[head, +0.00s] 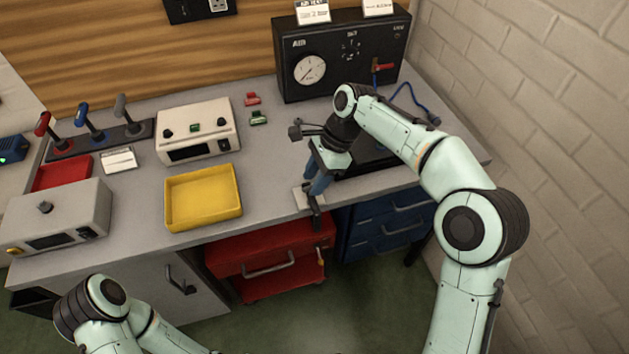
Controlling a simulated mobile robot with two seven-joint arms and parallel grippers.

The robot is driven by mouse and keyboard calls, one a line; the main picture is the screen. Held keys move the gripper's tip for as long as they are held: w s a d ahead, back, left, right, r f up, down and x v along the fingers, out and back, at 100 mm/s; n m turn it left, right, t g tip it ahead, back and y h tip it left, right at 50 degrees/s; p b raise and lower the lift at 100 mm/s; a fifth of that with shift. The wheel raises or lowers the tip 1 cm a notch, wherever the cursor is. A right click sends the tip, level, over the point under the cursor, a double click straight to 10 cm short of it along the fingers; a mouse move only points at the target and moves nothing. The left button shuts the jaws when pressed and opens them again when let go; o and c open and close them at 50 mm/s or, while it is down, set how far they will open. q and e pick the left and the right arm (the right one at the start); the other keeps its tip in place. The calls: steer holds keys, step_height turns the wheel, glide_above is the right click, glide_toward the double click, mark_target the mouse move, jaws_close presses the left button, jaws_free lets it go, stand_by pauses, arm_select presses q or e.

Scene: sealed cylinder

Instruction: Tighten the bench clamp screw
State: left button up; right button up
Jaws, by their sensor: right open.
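The bench clamp (315,212) is a small dark piece at the front edge of the grey bench, beside a pale plate (302,199). My right gripper (313,184) points down just above the clamp, its blue fingers apart. I cannot tell whether the fingers touch the clamp. The clamp's upper part and its screw are not clear behind the fingers. Part of my left arm shows at the bottom left, but its gripper is out of view.
A black test box with a gauge (345,55) stands at the back right, with a blue hose (405,95). A yellow tray (203,198) lies left of the clamp. A red drawer unit (270,255) and blue drawers (388,222) are below the bench.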

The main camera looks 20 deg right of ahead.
steer(key=shift+a+f, duration=0.15)
steer(key=shift+f, duration=0.2)
jaws_close()
